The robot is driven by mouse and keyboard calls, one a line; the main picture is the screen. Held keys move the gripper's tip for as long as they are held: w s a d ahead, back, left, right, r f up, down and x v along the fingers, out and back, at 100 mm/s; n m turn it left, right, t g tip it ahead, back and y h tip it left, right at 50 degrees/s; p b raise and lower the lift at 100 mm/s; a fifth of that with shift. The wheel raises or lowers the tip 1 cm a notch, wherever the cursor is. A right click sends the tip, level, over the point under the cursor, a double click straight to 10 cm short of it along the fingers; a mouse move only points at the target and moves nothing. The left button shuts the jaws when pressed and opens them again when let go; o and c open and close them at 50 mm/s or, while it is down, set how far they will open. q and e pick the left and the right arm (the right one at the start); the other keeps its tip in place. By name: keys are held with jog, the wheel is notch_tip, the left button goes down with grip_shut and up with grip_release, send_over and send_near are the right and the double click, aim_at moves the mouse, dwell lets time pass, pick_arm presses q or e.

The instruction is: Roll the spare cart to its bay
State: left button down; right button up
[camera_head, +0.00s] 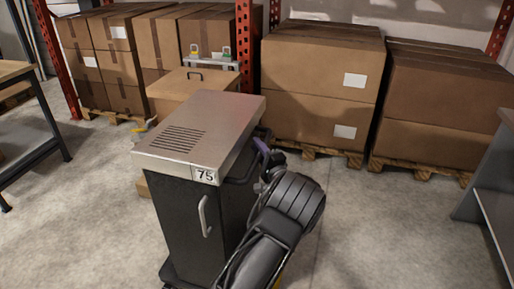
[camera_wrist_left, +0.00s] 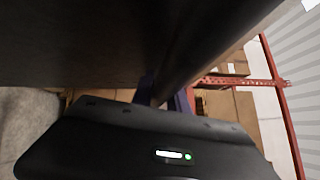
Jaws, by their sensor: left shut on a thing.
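The cart (camera_head: 180,215) stands upright on the concrete floor in the head view, with a black body, a brushed steel top with vent slots, a label reading 75 and a grey door handle. My left gripper (camera_head: 262,148) is at the cart's right side, just below the top's edge, its purple fingers shut on what looks like the cart's push bar. In the left wrist view the purple fingers (camera_wrist_left: 166,95) reach up to a dark bar that fills the upper picture. The grip itself is partly hidden. My right gripper is not in view. I cannot make out a marked bay.
Stacked cartons on pallets (camera_head: 322,85) line the back, between red rack posts. A workbench (camera_head: 28,125) stands at left, a grey table (camera_head: 495,190) at right. Floor (camera_head: 385,235) right of the cart is clear.

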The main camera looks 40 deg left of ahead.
pick_arm(q)
jog(key=c, duration=1.4)
grip_release()
jog(key=shift+w+d+r, duration=0.2)
jog(key=shift+w+d, duration=0.1)
jog(key=shift+o, duration=0.5)
jog(key=shift+s+a+f, duration=0.1)
jog(key=shift+s, duration=0.05)
jog(key=v, duration=0.7)
jog(key=shift+s+d, duration=0.2)
jog(key=shift+d, duration=0.15)
jog(key=shift+f, duration=0.1)
